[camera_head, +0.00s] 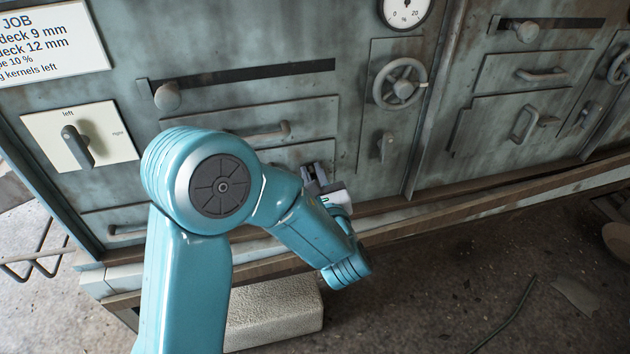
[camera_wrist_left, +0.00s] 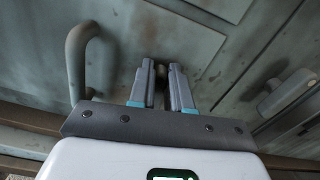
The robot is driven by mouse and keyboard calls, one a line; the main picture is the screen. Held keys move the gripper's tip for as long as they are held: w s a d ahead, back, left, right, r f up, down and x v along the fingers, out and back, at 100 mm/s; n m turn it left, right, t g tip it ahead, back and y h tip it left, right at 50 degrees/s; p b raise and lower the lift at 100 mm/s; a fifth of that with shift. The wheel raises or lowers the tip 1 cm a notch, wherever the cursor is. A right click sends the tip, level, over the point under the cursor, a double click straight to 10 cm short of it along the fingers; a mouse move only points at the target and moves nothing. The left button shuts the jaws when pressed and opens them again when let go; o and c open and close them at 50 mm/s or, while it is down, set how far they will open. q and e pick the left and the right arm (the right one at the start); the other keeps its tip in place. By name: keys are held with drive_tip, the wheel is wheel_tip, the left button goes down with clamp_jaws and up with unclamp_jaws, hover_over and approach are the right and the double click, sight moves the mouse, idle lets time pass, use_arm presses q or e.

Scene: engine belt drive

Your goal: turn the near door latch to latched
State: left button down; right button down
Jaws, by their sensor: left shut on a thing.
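The near door latch (camera_wrist_left: 161,72) is a small dark grey piece on the green-grey panel, seen between the fingertips in the left wrist view. My left gripper (camera_head: 316,174) is at the near door low on the cabinet in the head view, and the left wrist view shows its two fingers (camera_wrist_left: 160,88) shut on the latch. The fingers hide most of the latch, so its exact angle is unclear. In the head view my arm and gripper cover the latch and much of its door. My right gripper is not in view.
A curved door handle (camera_wrist_left: 80,58) stands left of the fingers. A lever (camera_head: 386,146) is on the panel to the right, below a handwheel (camera_head: 399,83). A selector switch (camera_head: 77,146) is at left. A pale block (camera_head: 274,313) lies on the floor below.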

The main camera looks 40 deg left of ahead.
use_arm(q)
drive_tip(key=n+b, duration=0.3)
drive_tip(key=s+a+f+n+b, duration=0.1)
drive_tip(key=n+b, duration=0.6)
drive_tip(key=shift+s+a+f+n, duration=0.15)
drive_tip(key=shift+s+f+n, duration=0.1)
drive_tip(key=shift+n, duration=0.15)
drive_tip(key=n, duration=0.2)
drive_tip(key=f+n, duration=0.1)
drive_tip(key=n, duration=0.1)
drive_tip(key=shift+s+a+n, duration=0.1)
drive_tip(key=shift+n, duration=0.3)
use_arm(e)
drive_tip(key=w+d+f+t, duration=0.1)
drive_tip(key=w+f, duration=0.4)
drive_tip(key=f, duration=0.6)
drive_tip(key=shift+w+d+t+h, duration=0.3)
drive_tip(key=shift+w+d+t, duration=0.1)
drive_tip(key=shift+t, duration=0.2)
use_arm(q)
drive_tip(key=shift+n, duration=0.3)
drive_tip(key=c, duration=1.1)
unclamp_jaws()
drive_tip(key=shift+o, duration=0.2)
